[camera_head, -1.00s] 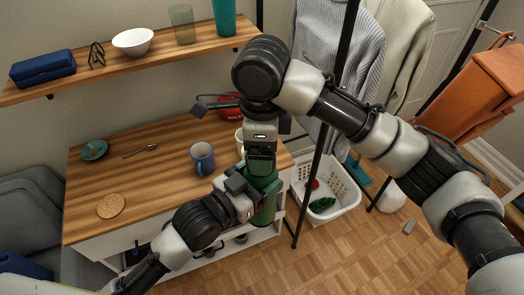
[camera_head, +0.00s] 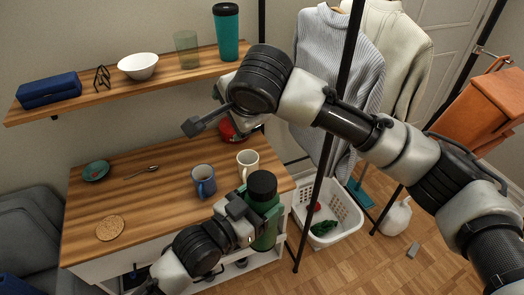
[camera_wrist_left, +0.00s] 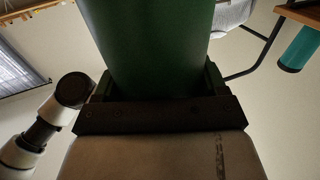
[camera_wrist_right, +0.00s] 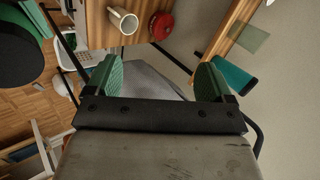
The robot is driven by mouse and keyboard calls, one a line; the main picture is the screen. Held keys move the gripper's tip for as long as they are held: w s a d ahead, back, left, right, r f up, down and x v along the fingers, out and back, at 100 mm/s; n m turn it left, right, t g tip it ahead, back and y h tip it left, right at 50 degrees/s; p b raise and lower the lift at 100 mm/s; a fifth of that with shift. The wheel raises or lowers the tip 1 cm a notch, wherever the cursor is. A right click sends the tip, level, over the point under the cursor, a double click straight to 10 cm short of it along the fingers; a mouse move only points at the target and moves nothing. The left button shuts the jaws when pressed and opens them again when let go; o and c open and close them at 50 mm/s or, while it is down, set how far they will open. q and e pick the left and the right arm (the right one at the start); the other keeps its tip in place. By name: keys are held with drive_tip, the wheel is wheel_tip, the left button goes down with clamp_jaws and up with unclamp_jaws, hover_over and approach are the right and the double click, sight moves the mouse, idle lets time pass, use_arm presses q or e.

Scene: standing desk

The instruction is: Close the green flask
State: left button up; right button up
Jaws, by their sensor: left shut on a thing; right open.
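The green flask (camera_head: 266,228) stands upright in the head view at the desk's front right corner. Its black cap (camera_head: 262,184) sits on its top; I cannot tell how tightly. My left gripper (camera_head: 248,208) is shut on the flask's body. The flask's green side (camera_wrist_left: 150,45) fills the middle of the left wrist view. My right gripper (camera_wrist_right: 160,78) is open, with nothing between its green pads. It is above the desk, apart from the flask, and mostly hidden by its arm in the head view. The black cap (camera_wrist_right: 18,48) shows at the right wrist view's left edge.
A blue mug (camera_head: 203,182), a white mug (camera_head: 248,160) and a red object (camera_head: 227,130) are on the desk. The shelf above holds a teal tumbler (camera_head: 227,32), a glass (camera_head: 186,48) and a white bowl (camera_head: 138,66). A white basket (camera_head: 340,222) stands on the floor.

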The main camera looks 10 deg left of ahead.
drive_tip(key=a+r+n+t+y, duration=0.2)
drive_tip(key=a+r+n+y, duration=0.2)
drive_tip(key=r+n+y, duration=0.5)
drive_tip(key=a+r+n+t+y, duration=0.25)
drive_tip(key=r+n, duration=0.35)
drive_tip(key=n, duration=0.7)
drive_tip(key=s+a+r+n+g+y, duration=0.15)
drive_tip(key=s+n+g, duration=0.45)
drive_tip(key=n, duration=0.8)
drive_tip(key=s+a+n+g+y, duration=0.15)
drive_tip(key=s+n+g, duration=0.5)
drive_tip(key=n, duration=0.65)
drive_tip(key=n+t+h, duration=0.1)
drive_tip(key=n+h, duration=1.8)
drive_tip(key=n, duration=1.5)
hover_over(262, 181)
drive_tip(key=f, duration=1.8)
drive_tip(key=shift+s+a+f, duration=0.1)
drive_tip(key=shift+a, duration=0.15)
drive_tip(key=shift+d+t+h, duration=0.25)
drive_tip(key=shift+t+h, duration=0.05)
drive_tip(key=shift+h, duration=0.05)
